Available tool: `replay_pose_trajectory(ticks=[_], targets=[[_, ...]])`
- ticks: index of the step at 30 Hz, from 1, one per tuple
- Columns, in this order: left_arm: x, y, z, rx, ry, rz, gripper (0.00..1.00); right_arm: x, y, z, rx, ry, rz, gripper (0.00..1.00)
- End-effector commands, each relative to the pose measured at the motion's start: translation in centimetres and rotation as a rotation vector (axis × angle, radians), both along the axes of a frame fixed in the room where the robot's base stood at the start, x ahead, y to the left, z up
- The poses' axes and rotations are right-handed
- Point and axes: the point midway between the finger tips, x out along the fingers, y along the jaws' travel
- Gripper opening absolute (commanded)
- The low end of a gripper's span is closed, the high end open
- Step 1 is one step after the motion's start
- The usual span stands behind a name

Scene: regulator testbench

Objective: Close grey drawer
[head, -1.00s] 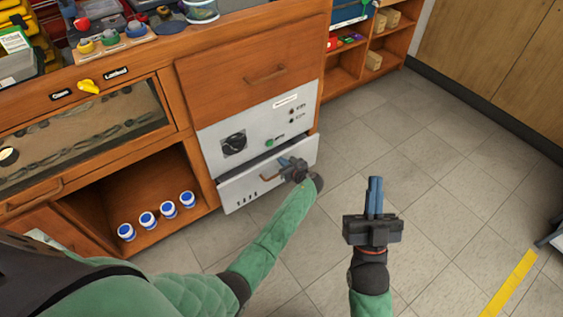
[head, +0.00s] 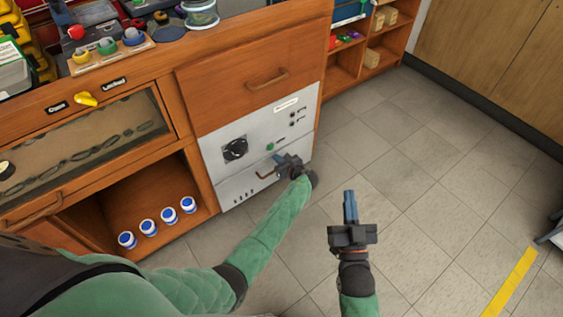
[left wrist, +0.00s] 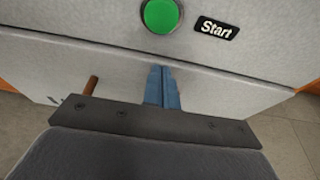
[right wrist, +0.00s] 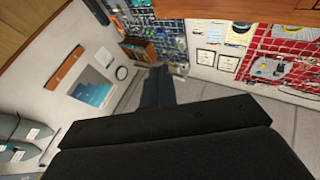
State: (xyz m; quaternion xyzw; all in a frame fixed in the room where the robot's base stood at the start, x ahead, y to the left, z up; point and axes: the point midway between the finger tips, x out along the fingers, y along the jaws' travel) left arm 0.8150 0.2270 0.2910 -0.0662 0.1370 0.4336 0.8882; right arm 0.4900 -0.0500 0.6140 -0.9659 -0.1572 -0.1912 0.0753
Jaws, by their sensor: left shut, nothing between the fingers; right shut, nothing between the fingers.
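The grey drawer (head: 242,190) is the bottom front of the grey cabinet unit, with a copper-coloured handle (head: 265,175). It looks flush or nearly flush with the panel above; a thin seam shows between them. My left gripper (head: 280,162) is shut and empty, with its tips at the upper part of the drawer front, beside the handle. In the left wrist view its blue fingers (left wrist: 162,86) reach the drawer front (left wrist: 215,95) just below the seam; contact looks likely. My right gripper (head: 350,205) is shut and empty in the air above the floor, right of the drawer.
The grey panel (head: 240,148) above has a dark knob and a green Start button (left wrist: 161,15). A wooden drawer (head: 250,90) is above it. Several white-blue jars (head: 168,214) stand in the open shelf to the left.

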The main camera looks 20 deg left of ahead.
Motion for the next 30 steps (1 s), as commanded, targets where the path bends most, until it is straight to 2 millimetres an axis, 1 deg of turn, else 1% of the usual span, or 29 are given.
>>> replay_pose_trajectory(ticks=[1,3,5,18,23,24,25,27,30], targets=[[0.0,0.0,0.1,0.000,0.000,0.000,0.00,0.1,0.1,-0.7,-0.006,0.023,0.002,0.00],[0.0,0.0,0.1,0.000,0.000,0.000,0.00,0.1,0.1,-1.5,-0.011,0.047,0.003,0.00],[0.0,0.1,0.1,0.000,-0.001,0.000,0.00,0.2,0.1,-1.8,-0.014,0.056,0.004,0.00],[0.3,0.5,0.4,0.003,-0.006,0.002,0.00,0.2,0.1,-2.0,-0.015,0.061,0.004,0.00],[0.3,0.7,0.5,0.004,-0.007,0.003,0.00,0.3,0.2,-2.6,-0.021,0.091,0.007,0.00],[0.3,0.7,0.5,0.004,-0.008,0.003,0.00,0.3,0.2,-2.9,-0.024,0.104,0.007,0.00],[0.3,0.7,0.5,0.004,-0.008,0.003,0.00,0.3,0.3,-3.9,-0.032,0.128,0.009,0.00],[0.2,0.8,0.6,0.004,-0.008,0.003,0.00,0.2,0.4,-6.3,-0.048,0.192,0.013,0.00],[0.1,0.7,0.5,0.002,-0.007,0.003,0.00,0.0,0.5,-8.1,-0.060,0.251,0.018,0.00]])
